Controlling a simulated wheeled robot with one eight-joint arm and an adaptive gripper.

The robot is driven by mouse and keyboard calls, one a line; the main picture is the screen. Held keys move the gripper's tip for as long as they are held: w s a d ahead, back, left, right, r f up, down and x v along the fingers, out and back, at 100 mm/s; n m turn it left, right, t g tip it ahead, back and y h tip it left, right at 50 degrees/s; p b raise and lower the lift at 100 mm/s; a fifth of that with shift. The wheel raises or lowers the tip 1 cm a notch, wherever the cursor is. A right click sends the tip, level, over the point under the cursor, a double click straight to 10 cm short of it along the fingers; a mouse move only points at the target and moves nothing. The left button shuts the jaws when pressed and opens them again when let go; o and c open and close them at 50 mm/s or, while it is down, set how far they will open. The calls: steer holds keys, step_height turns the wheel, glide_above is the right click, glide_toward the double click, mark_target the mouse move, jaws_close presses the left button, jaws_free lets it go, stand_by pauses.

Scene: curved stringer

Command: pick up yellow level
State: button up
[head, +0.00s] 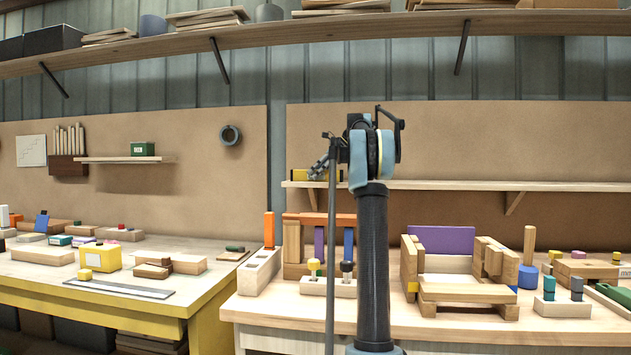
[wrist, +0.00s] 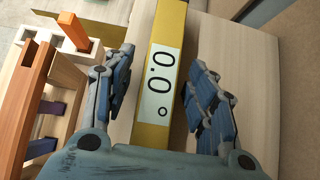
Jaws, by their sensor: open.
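The yellow level (wrist: 160,78) lies on a pale wooden surface in the wrist view, with a white display reading 0.0° facing my camera. My gripper (wrist: 163,60) is open, with one finger on each side of the level and a visible gap at both sides. In the head view the yellow level (head: 299,175) lies on the right wall shelf, partly hidden behind my arm. My gripper (head: 320,168) is in front of it there, seen small and partly blocked by my wrist.
The right wall shelf (head: 450,185) is otherwise bare. Below it, the workbench (head: 270,310) holds wooden block structures, including a purple panel (head: 441,240). An orange-topped wooden frame (wrist: 62,70) shows at the left of the wrist view.

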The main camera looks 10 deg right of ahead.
jaws_close()
stand_by(0.3)
